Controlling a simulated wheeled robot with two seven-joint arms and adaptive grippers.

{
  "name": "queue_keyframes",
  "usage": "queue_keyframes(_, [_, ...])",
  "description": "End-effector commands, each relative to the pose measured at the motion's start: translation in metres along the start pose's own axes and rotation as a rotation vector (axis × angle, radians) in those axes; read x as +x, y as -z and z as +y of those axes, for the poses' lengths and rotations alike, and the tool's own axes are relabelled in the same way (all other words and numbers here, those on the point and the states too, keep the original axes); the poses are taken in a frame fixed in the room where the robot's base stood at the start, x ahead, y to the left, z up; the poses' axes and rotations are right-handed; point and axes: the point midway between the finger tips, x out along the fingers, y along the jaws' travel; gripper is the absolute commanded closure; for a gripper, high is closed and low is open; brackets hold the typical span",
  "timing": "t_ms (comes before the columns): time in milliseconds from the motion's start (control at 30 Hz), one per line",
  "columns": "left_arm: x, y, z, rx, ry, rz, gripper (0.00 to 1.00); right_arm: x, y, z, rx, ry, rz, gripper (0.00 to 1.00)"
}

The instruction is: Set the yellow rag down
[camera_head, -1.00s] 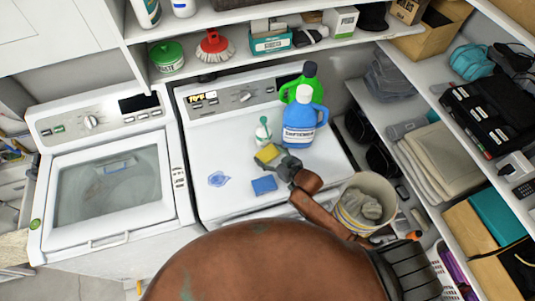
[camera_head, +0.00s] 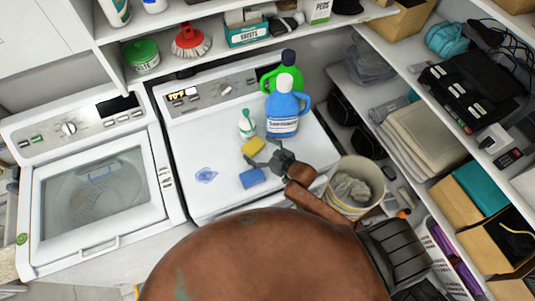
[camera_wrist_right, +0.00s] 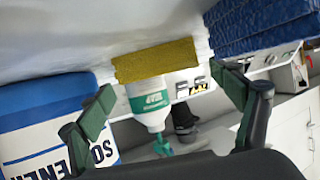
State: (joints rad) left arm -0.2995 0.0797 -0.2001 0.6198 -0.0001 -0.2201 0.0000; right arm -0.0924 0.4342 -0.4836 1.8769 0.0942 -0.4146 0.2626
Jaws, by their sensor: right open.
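The yellow rag (camera_head: 253,146) is a small block shape on the white top of the right-hand machine (camera_head: 215,143). It lies behind a blue sponge-like block (camera_head: 252,178) and in front of a white bottle with a green top (camera_head: 247,124). My right gripper (camera_head: 263,154) is open just to the right of the rag, its fingers apart. In the right wrist view the rag (camera_wrist_right: 155,60) lies beyond the open fingers (camera_wrist_right: 165,88), with a visible gap and nothing held. My left gripper is not in view.
A blue softener jug (camera_head: 284,112) and a green jug (camera_head: 290,70) stand behind the gripper. A bucket with grey cloth (camera_head: 352,188) stands to the right. A blue patch (camera_head: 206,176) marks the machine top at left. Shelves line the back and right.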

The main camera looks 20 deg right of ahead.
Motion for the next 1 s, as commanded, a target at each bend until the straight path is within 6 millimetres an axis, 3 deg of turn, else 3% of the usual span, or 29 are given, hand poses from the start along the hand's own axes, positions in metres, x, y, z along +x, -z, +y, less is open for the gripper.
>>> queue_keyframes(200, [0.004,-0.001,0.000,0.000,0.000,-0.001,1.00,-0.048,-0.002,0.000,-0.001,0.000,-0.001,0.14])
queue_keyframes(400, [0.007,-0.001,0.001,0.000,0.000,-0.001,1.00,-0.077,-0.001,0.001,0.000,0.000,-0.001,0.14])
queue_keyframes(600, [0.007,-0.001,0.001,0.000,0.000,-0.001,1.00,-0.087,0.000,0.000,0.000,0.000,0.001,0.14])
queue_keyframes(1000, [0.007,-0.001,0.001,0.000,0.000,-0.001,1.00,-0.087,0.000,0.000,0.000,0.000,0.001,0.14])
